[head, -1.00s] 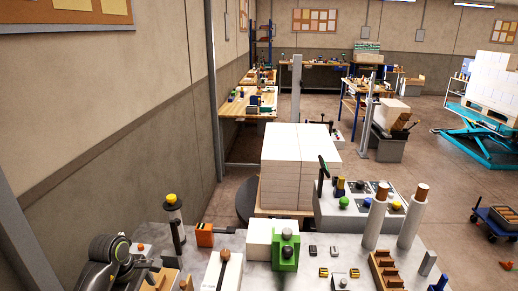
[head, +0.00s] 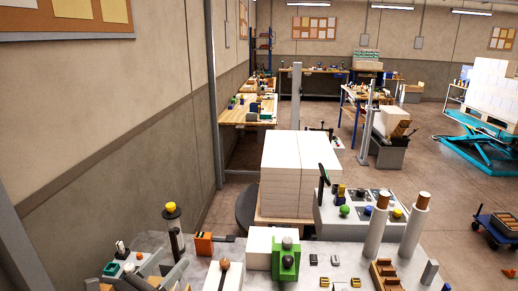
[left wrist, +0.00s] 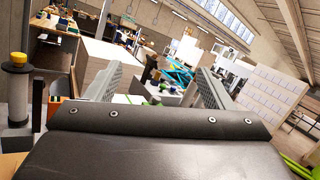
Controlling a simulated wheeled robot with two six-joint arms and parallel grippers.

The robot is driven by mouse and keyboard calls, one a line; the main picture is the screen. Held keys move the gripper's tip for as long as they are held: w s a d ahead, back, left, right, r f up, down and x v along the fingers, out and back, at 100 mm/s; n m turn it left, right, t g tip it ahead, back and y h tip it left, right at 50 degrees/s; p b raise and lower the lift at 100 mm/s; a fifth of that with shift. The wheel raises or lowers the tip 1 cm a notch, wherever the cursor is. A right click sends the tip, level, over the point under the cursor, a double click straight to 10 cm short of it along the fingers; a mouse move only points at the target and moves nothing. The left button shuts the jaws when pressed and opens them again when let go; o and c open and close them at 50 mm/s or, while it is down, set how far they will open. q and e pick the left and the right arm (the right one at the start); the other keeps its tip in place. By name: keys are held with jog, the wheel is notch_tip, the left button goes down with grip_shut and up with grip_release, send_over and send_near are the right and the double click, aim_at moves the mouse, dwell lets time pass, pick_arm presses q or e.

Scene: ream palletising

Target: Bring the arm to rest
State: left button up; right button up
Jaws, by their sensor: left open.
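My left gripper (left wrist: 158,88) shows in the left wrist view, with its two grey fingers apart and nothing between them. In the left wrist view its dark palm fills the lower part, and the room shows beyond the fingers. My right gripper is in neither view.
A grey worktop (head: 315,274) holds a green fixture (head: 286,262), a white block (head: 260,247) and a yellow-topped post (head: 172,228). A large white stack (head: 290,175) stands behind it. A wall (head: 110,150) runs along the left.

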pick_arm(q)
jog(key=s+a+n+t+y, duration=0.45)
jog(key=a+n+y, duration=0.75)
jog(key=n, duration=0.7)
jog(key=s+a+f+n+g+y, duration=0.4)
jog(key=s+f+n+g+y, duration=0.25)
jog(key=n, duration=0.45)
jog(key=s+d+f+n+g+h, duration=0.3)
jog(key=s+f+n+g, duration=0.3)
jog(key=s, duration=0.4)
jog(key=s+d+f+n+g+h, duration=0.3)
jog(key=s+f+g, duration=0.35)
jog(key=s, duration=0.35)
notch_tip(320, 180, down, 32)
jog(key=a+b, duration=0.1)
jog(key=b, duration=0.7)
jog(key=s+f+b, duration=0.2)
jog(key=s+f, duration=0.2)
jog(key=f, duration=0.4)
jog(key=s+f+g+b, duration=0.1)
jog(key=s+f+b, duration=0.1)
jog(key=s+f, duration=0.3)
jog(key=s+f+g+b, duration=0.1)
jog(key=s+f, duration=0.4)
jog(key=f, duration=0.6)
jog(key=shift+s+d+b, duration=0.2)
jog(key=shift+d+b, duration=0.25)
jog(key=shift+b, duration=0.25)
